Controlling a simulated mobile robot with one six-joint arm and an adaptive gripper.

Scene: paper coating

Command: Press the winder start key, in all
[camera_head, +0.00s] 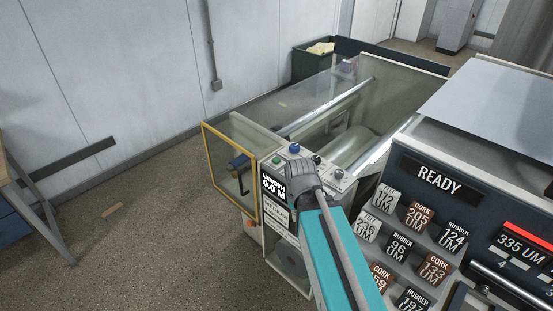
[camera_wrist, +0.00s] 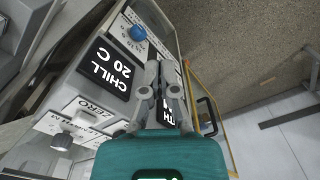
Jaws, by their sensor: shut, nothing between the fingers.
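The winder's control panel (camera_head: 282,205) is on the near end of the machine, with a display reading LENGTH 0.0 M (camera_head: 272,186). My gripper (camera_head: 300,166) is shut and empty, above the panel top, close to these controls. In the wrist view my gripper (camera_wrist: 163,70) covers part of the LENGTH display; the blue knob (camera_wrist: 138,33) is to its upper left, beside a CHILL 20 C display (camera_wrist: 106,68). I cannot tell whether the fingers touch anything.
A yellow-framed clear guard (camera_head: 230,172) stands left of the panel. A roller (camera_head: 325,107) lies behind under a clear cover. A READY console (camera_head: 440,178) with labelled FELT, CORK and RUBBER blocks is close on the right. Open floor (camera_head: 150,225) lies left.

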